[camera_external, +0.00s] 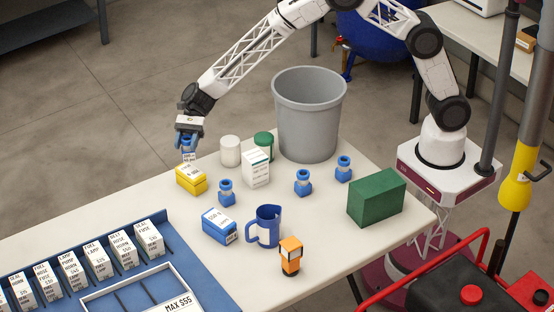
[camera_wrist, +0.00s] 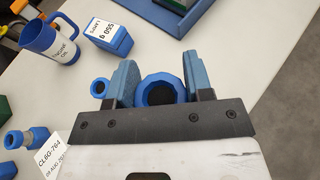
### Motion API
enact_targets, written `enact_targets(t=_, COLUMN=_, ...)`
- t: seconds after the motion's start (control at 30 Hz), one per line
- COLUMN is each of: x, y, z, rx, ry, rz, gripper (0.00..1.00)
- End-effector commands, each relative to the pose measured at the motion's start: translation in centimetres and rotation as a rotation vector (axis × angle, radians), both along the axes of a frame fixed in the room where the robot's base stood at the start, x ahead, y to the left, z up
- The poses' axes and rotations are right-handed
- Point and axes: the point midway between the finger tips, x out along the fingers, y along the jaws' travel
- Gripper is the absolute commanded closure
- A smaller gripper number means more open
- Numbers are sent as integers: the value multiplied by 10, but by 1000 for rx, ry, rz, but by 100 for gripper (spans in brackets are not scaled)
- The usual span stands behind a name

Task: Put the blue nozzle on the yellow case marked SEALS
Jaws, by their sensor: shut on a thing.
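A blue nozzle (camera_external: 189,157) is held upright between the fingers of my gripper (camera_external: 188,139). In the wrist view the nozzle's round blue ring (camera_wrist: 160,90) with its dark opening lies between the two blue fingers of my gripper (camera_wrist: 161,82). The yellow case (camera_external: 191,182) lies on the table directly below the nozzle; its marking is too small to read. I cannot tell whether the nozzle touches the case's top. The case is hidden in the wrist view. Other blue nozzles stand on the table: one (camera_external: 226,194) right beside the case, two (camera_external: 303,184) (camera_external: 344,170) farther right.
A white jar (camera_external: 230,151), a green jar (camera_external: 264,146), a white carton (camera_external: 256,170) and a grey bin (camera_external: 308,120) stand right of the case. A blue case (camera_external: 218,226), blue mug (camera_external: 268,228), orange item (camera_external: 290,258) and green box (camera_external: 377,199) are nearer the front.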

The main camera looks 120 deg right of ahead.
Motion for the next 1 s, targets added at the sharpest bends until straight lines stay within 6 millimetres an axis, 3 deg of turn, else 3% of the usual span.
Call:
enact_targets(t=0.53, x=0, y=0, z=-13, rx=0, ry=-2, rz=-1, gripper=88)
enact_targets(t=0.8, x=0, y=0, z=-40, rx=0, ry=0, rz=0, gripper=88)
enact_targets(t=1.0, x=0, y=0, z=-47, rx=-1, ry=-2, rz=0, gripper=88)
